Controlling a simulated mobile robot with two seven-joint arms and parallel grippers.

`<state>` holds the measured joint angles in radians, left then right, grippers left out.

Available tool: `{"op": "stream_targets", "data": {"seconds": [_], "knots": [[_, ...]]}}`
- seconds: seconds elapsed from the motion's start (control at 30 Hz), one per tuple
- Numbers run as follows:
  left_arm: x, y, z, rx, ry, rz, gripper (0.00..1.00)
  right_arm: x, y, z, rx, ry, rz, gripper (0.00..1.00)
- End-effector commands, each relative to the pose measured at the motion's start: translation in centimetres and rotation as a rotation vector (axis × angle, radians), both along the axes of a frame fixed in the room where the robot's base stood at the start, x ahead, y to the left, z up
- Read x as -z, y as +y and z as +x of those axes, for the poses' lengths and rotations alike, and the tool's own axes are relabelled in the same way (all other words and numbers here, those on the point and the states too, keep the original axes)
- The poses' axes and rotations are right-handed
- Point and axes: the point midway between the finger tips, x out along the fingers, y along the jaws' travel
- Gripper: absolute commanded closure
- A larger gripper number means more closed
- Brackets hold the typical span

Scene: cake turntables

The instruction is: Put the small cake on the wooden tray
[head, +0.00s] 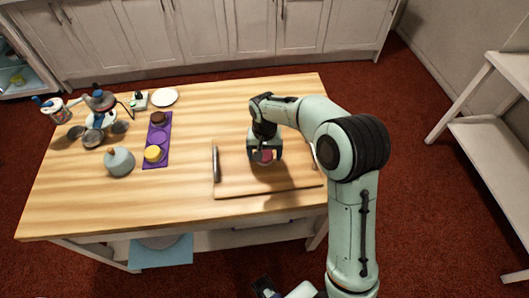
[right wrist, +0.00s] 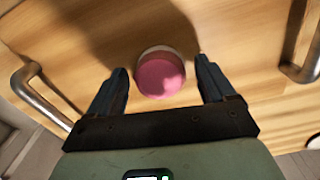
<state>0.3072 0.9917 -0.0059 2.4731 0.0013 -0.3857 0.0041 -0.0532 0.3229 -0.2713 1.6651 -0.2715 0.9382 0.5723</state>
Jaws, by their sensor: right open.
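The small cake (right wrist: 161,76) is round with a pink top and a paler side. It appears to rest on the wooden tray (head: 265,185), a flat board with a metal handle at each side. My right gripper (right wrist: 160,66) is open and points down over the tray, with one finger on each side of the cake. In the right wrist view a gap shows between the cake and each finger. In the head view the gripper (head: 265,158) hides much of the cake. My left gripper does not show clearly in either view.
A purple mat (head: 158,138) left of the tray holds a brown cake (head: 157,118) and a yellow cake (head: 153,154). Bare tabletop lies between the mat and the tray.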

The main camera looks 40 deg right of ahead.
Motion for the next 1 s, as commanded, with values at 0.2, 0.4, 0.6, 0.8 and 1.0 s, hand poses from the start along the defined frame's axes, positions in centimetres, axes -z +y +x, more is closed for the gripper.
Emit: {"op": "stream_targets", "data": {"seconds": [0.2,0.4,0.6,0.8,1.0], "knots": [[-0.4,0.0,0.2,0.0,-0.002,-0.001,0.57,-2.1,0.0,0.1,-0.001,-0.004,-0.001,0.17],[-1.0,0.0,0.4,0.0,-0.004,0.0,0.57,-6.5,0.0,0.1,-0.001,-0.006,-0.001,0.17],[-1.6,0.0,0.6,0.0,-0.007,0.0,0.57,-10.3,0.0,0.1,-0.001,-0.004,0.0,0.17],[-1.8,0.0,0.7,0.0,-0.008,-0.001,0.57,-12.1,0.0,0.0,0.0,-0.001,0.0,0.17],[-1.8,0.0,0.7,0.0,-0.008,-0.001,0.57,-12.4,0.0,0.0,0.0,0.0,0.0,0.17]]}}
